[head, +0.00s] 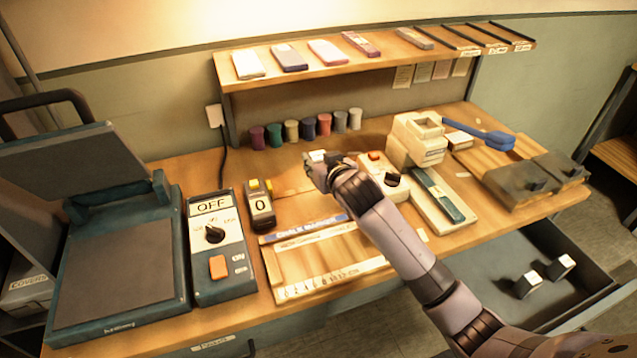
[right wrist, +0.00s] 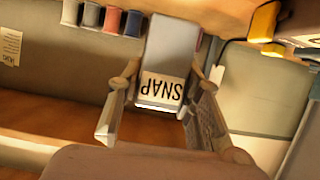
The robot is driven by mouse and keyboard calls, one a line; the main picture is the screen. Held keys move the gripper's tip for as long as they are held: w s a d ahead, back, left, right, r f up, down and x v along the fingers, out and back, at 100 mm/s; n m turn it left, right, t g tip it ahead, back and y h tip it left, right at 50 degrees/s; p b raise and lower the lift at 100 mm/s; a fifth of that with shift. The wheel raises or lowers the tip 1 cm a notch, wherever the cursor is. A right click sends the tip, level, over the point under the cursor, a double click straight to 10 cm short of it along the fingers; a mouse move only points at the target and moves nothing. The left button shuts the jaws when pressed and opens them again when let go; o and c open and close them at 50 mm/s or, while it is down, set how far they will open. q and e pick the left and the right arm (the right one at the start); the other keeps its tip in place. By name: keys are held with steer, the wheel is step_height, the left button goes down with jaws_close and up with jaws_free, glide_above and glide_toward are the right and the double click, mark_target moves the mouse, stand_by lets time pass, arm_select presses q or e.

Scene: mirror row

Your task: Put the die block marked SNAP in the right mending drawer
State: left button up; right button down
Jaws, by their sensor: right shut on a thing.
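The die block marked SNAP (right wrist: 166,55) is grey with a white label, which reads upside down in the right wrist view. My right gripper (right wrist: 158,100) is shut on it, one finger on each side. In the head view, my right gripper (head: 318,168) is over the middle of the bench, and the block's pale end (head: 316,156) shows at its tips. The right drawer (head: 590,299) is open below the bench at the lower right. Two dark blocks with white faces (head: 527,284) (head: 561,266) lie in it. My left gripper is not in view.
Thread spools (head: 308,127) stand in a row behind the gripper. A heat press (head: 115,270), a control box marked OFF (head: 218,250) and a counter showing 0 (head: 260,207) stand left. A white machine (head: 417,140) and dark-topped wooden blocks (head: 520,185) stand right. A shelf (head: 380,58) overhangs the back.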

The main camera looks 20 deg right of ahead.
steer(key=shift+f, duration=3.25)
steer(key=shift+f, duration=0.15)
steer(key=c, duration=1.1)
jaws_free()
